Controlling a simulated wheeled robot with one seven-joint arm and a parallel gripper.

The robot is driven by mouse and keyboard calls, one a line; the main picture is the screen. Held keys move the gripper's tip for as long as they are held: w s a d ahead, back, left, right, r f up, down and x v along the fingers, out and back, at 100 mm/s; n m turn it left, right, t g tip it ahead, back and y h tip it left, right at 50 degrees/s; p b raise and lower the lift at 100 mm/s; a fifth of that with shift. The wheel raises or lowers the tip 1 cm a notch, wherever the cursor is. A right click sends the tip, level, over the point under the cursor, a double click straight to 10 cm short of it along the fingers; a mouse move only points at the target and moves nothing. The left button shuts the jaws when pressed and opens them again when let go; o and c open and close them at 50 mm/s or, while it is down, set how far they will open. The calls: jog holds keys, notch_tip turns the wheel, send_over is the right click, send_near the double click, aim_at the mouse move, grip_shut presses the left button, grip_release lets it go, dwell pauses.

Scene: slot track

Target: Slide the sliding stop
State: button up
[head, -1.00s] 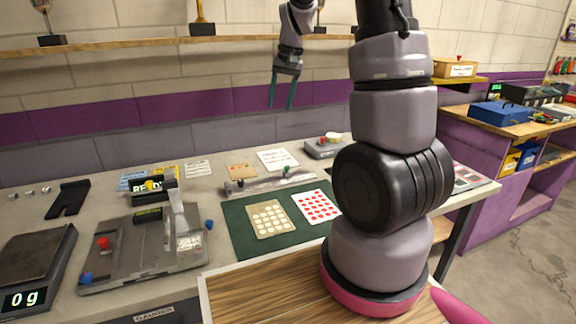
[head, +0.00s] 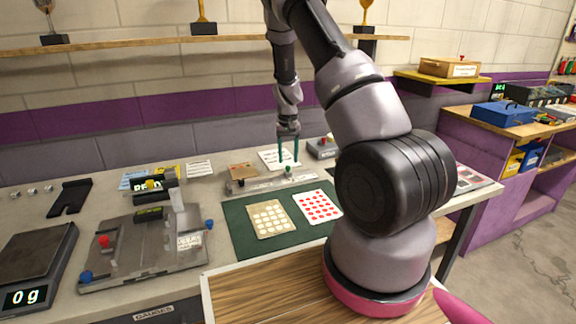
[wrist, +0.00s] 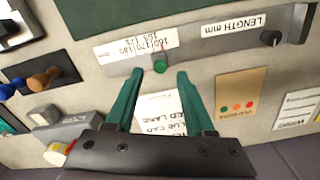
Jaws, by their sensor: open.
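The sliding stop, a green knob (head: 288,169), sits on a grey metal slot track (head: 262,186) at the back of the bench. In the wrist view the green knob (wrist: 160,66) stands on the track (wrist: 222,37) beside a printed number scale. My gripper (head: 288,158) is open and points down at the knob. In the wrist view its two green fingers (wrist: 160,73) are on either side of the knob, with the knob near the line between the tips. I cannot tell whether the tips reach below the knob's top or touch it.
A green mat (head: 235,216) with two dotted cards lies in front of the track. A white note (head: 270,158) and a brown card (wrist: 235,98) lie behind it. A grey box (head: 322,148) stands to the right. A fixture (head: 145,255) and scale (head: 35,262) are left.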

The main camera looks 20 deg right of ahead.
aim_at(288, 167)
jog(key=shift+f, duration=1.85)
grip_shut()
